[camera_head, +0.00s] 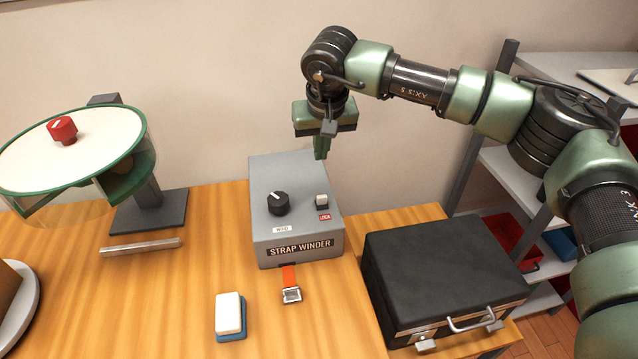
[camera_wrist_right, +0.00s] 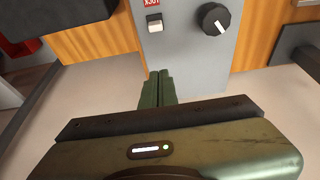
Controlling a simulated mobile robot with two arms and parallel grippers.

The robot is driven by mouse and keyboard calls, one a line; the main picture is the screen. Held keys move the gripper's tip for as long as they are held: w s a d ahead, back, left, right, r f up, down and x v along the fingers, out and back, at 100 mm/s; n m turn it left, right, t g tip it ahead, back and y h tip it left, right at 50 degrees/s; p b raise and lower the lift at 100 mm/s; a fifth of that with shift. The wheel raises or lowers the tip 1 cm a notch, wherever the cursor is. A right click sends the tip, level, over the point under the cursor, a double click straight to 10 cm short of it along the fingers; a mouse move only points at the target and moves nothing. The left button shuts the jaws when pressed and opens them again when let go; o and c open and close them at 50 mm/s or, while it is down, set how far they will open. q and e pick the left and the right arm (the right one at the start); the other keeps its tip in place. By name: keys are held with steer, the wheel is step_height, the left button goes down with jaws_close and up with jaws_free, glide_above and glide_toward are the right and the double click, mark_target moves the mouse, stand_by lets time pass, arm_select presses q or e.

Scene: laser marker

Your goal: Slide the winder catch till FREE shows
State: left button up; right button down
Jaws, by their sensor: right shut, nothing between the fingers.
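The strap winder (camera_head: 295,215) is a grey box on the wooden table. Its catch is a small white slider (camera_head: 321,200) at the right of the top face, with a red LOCK label (camera_head: 325,217) beside it. A black knob (camera_head: 278,203) sits to the left of the catch. In the wrist view the catch (camera_wrist_right: 154,22) and the knob (camera_wrist_right: 213,19) also show. My right gripper (camera_head: 320,154) is shut and empty, pointing down above the winder's far right edge, apart from the catch. In the wrist view its fingertips (camera_wrist_right: 157,76) are together. My left gripper is not in view.
An orange strap with a metal buckle (camera_head: 291,294) hangs from the winder's front. A black case (camera_head: 440,270) stands close on the right, a white and blue block (camera_head: 230,316) in front. A round green-rimmed device (camera_head: 75,150) stands at left. Open table lies between it and the winder.

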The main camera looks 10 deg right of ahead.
mark_target(322, 201)
steer(key=shift+f, duration=0.1)
steer(key=p+x, duration=0.3)
steer(key=x, duration=0.6)
steer(key=shift+w+a+f, duration=0.1)
steer(key=shift+w+f, duration=0.05)
steer(key=shift+s+f+p, duration=0.15)
steer(key=shift+s+p, duration=0.05)
steer(key=shift+p, duration=0.45)
steer(key=s+p, duration=0.1)
steer(key=s, duration=0.2)
steer(key=shift+s+p, duration=0.15)
steer(key=shift+p, duration=0.2)
steer(key=shift+s+f, duration=0.1)
